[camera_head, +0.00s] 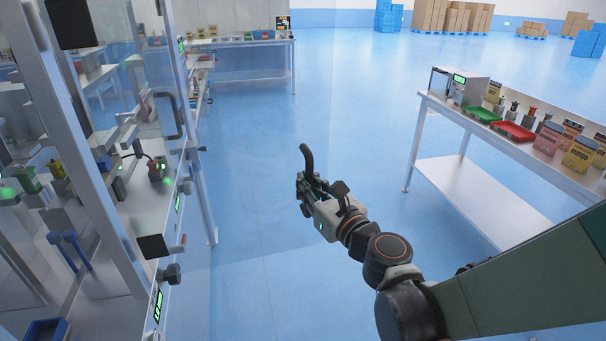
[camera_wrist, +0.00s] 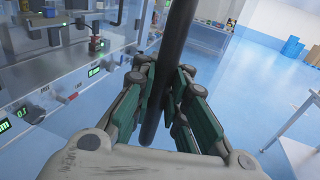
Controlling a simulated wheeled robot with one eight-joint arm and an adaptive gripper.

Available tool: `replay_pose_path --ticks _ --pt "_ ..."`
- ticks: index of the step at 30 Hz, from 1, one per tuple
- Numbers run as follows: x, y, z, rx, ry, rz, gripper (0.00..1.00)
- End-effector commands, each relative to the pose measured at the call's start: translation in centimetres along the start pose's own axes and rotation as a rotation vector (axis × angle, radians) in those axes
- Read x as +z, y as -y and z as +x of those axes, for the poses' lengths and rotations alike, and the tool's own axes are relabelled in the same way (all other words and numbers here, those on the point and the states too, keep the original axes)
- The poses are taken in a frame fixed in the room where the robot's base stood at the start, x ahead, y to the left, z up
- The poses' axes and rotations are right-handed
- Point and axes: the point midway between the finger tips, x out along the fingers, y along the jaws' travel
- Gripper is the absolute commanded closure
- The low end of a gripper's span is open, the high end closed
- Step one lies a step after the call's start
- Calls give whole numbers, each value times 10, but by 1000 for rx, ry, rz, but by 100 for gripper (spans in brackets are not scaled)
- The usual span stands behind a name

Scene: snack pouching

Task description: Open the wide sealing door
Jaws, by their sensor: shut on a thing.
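My gripper (camera_head: 307,187) is shut on a black curved bar handle (camera_head: 306,157). In the wrist view, the handle (camera_wrist: 179,45) runs upright between the green-padded fingers (camera_wrist: 163,80). The handle belongs to a clear door panel (camera_head: 262,140), which shows only as a faint pale tint over the floor. The panel stands swung out from the machine frame (camera_head: 103,215) at the left, across the open floor. Its edges are hard to make out.
Another black handle (camera_head: 168,115) is on the machine front at the left. A white table (camera_head: 485,190) with trays, packs and a boxy device stands at the right. A bench (camera_head: 240,42) stands at the back. Blue floor between them is clear.

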Motion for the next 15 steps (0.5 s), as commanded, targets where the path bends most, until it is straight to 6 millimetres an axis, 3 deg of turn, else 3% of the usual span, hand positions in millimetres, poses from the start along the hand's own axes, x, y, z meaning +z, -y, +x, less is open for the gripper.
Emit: replay_pose_path --ticks 2,3,6,15 --pt "0 3 0 -7 0 -1 100" --pt "0 3 0 -8 0 -1 88" --pt "0 2 0 -6 0 -1 65" --pt "0 1 0 -3 0 -1 65"
